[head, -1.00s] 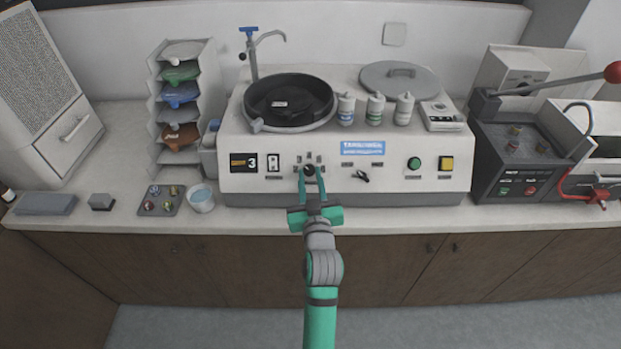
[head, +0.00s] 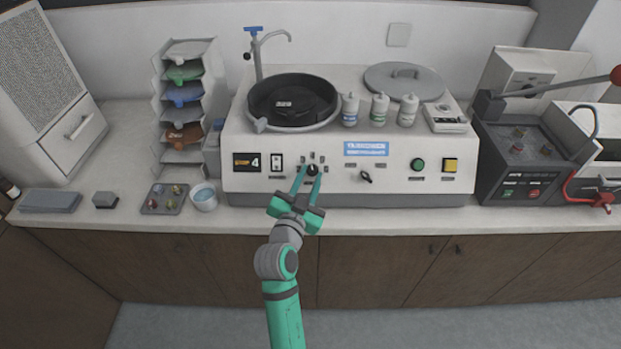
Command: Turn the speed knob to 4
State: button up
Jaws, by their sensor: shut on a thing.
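The speed knob (head: 312,169) is a small dark round knob on the front panel of the white polishing machine (head: 400,185). Marks surround it. My gripper (head: 309,172) reaches it from the front, with its two green fingers shut on the knob, one on each side. The fingers partly hide the knob. The display (head: 246,162) at the panel's left reads 4.
A green button (head: 417,164) and a yellow button (head: 450,165) sit farther right. A water cup (head: 204,198) stands on the counter at left.

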jog(key=shift+a+m+g+h, duration=0.2)
jog(key=shift+m+g+h, duration=0.15)
jog(key=shift+m, duration=0.75)
jog(key=o, duration=1.1)
jog(key=shift+c, duration=0.2)
jog(key=v, duration=1)
jog(key=shift+s+a, duration=0.2)
jog(key=shift+s, duration=0.15)
